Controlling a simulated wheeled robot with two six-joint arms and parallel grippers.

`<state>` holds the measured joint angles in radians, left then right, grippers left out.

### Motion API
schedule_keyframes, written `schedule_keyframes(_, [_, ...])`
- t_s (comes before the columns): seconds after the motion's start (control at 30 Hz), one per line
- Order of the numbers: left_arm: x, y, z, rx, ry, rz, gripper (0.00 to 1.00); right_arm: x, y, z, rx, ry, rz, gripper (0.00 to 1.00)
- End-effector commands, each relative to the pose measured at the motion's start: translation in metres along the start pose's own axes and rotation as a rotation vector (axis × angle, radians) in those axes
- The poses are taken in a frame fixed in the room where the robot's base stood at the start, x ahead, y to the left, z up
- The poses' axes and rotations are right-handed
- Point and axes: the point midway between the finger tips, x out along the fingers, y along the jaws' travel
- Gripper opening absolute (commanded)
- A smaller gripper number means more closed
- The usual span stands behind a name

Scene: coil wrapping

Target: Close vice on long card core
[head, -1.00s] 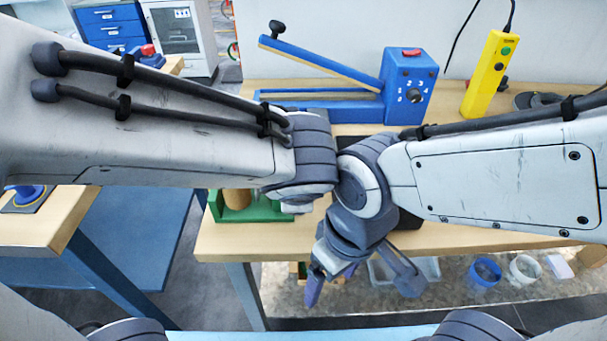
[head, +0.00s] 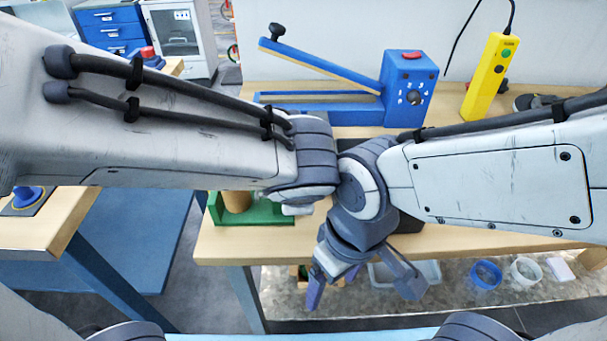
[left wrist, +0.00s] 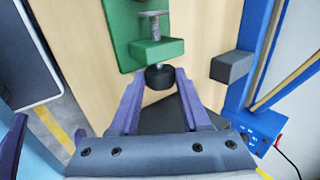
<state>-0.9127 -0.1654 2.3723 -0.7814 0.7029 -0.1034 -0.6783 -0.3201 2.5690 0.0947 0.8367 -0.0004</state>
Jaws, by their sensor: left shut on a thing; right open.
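The green vice (head: 265,212) stands on the bench near its front left edge, partly hidden by my left arm. The brown card core (head: 237,201) stands upright in the vice; its upper part is hidden. In the left wrist view the vice (left wrist: 166,50) shows its metal screw and black knob (left wrist: 159,77). My left gripper (left wrist: 155,84) is shut on the knob, with one purple finger on each side. It is hidden in the head view. My right gripper (head: 362,291) is open and empty, hanging low in front of the bench edge.
A blue sealer (head: 408,88) with a raised arm stands at the back of the bench. A yellow button box (head: 490,77) is to its right. Below the bench are a blue cup (head: 486,274) and a white cup (head: 525,269). My two arms cross close together over the bench.

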Motion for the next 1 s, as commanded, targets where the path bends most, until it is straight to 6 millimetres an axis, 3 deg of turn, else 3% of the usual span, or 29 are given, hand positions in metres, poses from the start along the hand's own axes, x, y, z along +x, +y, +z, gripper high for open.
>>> schedule_keyframes(0.03, [-0.005,-0.004,-0.010,0.001,0.015,0.019,0.11,-0.011,-0.003,-0.003,-0.016,-0.007,0.002,0.83])
schedule_keyframes(0.6, [-0.008,-0.013,-0.008,0.005,0.009,0.272,0.10,-0.122,-0.013,-0.011,-0.024,0.002,0.001,0.83])
schedule_keyframes(0.73, [-0.005,-0.011,-0.007,0.002,0.012,0.305,0.10,-0.133,-0.014,-0.011,-0.022,0.000,0.001,0.83])
schedule_keyframes(1.0, [-0.001,-0.009,-0.006,0.000,0.012,0.313,0.10,-0.132,-0.013,-0.010,-0.020,-0.002,0.000,0.83])
